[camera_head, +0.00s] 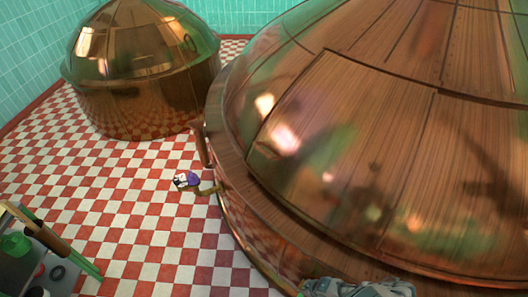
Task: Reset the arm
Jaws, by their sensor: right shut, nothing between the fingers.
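My right gripper (358,288) shows as grey, jointed parts at the bottom edge, right of the middle. It is in front of the lower side of the large copper kettle (350,130). The frame's edge cuts it off, and no object shows in it. It is shut and empty. My left gripper is not in view.
The large kettle fills the right side. A smaller copper kettle (140,65) stands at the upper left by green tiles. A purple-and-white item (187,180) is beside the large kettle. Dark equipment (40,260) is at the lower left. The checkered floor (130,200) between is mostly clear.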

